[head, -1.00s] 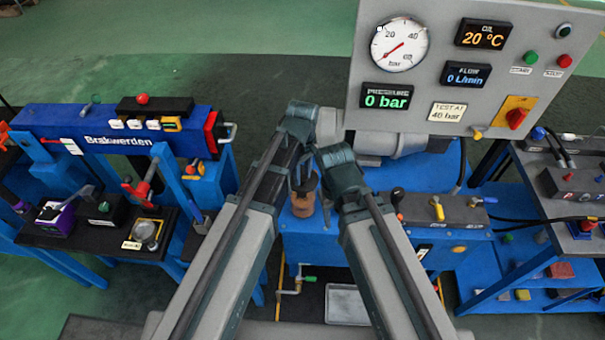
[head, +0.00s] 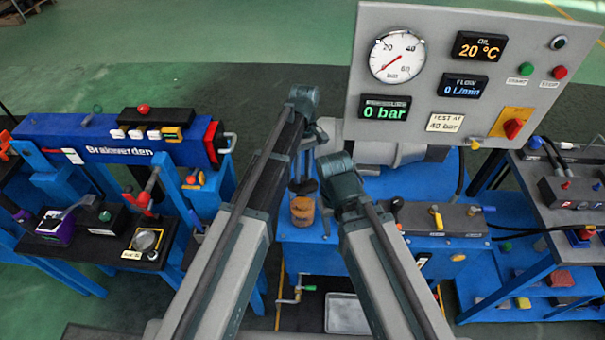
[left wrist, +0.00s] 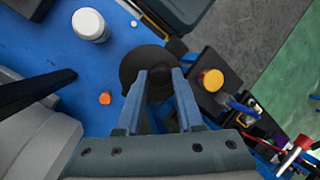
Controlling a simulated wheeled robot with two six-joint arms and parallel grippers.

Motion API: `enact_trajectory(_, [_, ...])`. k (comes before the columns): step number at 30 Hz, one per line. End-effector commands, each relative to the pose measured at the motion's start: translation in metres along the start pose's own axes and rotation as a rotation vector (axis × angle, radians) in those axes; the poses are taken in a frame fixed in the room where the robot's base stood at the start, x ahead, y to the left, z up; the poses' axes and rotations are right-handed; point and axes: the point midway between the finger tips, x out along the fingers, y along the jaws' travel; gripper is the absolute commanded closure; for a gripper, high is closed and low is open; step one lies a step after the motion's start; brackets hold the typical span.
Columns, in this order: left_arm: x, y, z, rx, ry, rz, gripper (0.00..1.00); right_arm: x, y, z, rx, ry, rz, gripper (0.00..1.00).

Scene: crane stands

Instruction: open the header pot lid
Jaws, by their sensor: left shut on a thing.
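The header pot (head: 302,212) is a small amber-brown jar on the blue bench, in the middle of the head view. My left gripper (head: 302,181) points down above it and is shut on the dark round lid (head: 303,187). The lid appears raised a little over the pot, and the pot's rim shows below it. In the left wrist view the lid (left wrist: 140,66) is a black disc at the fingertips of the left gripper (left wrist: 157,78), and it hides the pot. My right gripper is not visible; only the right arm shows.
The grey gauge panel (head: 468,80) stands behind on the right, with a grey motor (head: 385,152) below it. A valve block (head: 445,218) lies right of the pot. The blue Brakwerden stand (head: 110,140) is on the left. A white cylinder (left wrist: 90,25) stands on the blue surface.

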Motion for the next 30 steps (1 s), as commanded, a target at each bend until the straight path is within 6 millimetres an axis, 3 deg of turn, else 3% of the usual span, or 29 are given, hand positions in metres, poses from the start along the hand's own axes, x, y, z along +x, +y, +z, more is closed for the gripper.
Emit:
enact_trajectory(1, [0.000,0.000,0.000,0.001,0.000,0.001,1.00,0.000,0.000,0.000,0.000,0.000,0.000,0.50])
enact_trajectory(2, [0.000,0.000,0.000,0.001,0.001,0.001,0.62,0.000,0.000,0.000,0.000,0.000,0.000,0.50])
enact_trajectory(7, [0.000,0.000,0.000,0.001,0.001,0.001,0.34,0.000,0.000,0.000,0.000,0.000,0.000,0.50])
enact_trajectory(20, [-0.004,0.000,0.000,0.000,0.001,0.001,0.34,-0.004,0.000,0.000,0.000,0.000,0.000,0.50])
enact_trajectory(30, [-0.040,-0.001,0.001,0.000,0.002,0.001,0.34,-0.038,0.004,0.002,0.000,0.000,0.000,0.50])
